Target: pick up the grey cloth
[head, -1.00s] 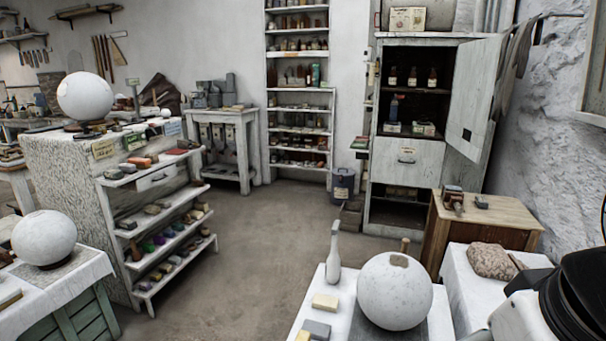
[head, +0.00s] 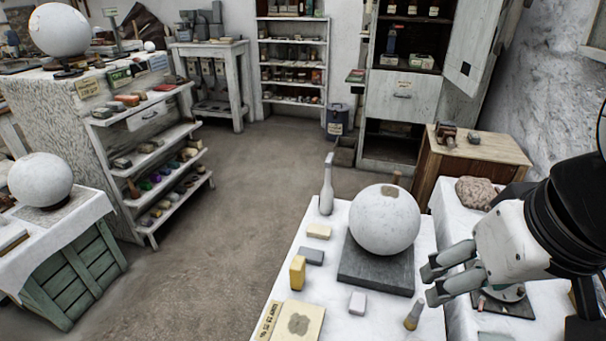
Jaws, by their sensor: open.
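I cannot pick out a grey cloth for sure. A flat grey-green piece (head: 497,336) shows at the bottom edge, on the white-covered surface at right, mostly cut off; I cannot tell if it is cloth. A small grey block (head: 311,256) lies on the white-topped table (head: 334,274), left of the plaster sphere (head: 385,220). The sphere rests on a dark grey slab (head: 376,271). My gripper (head: 434,285) is open and empty, with its fingers pointing left, just right of the slab in the picture.
A white bottle-shaped piece (head: 327,186), a yellow block (head: 297,272), a pale block (head: 358,303) and a brush-like tool (head: 413,316) stand or lie on the table. A rough stone (head: 476,193) sits behind my gripper. Open floor (head: 220,235) lies to the left.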

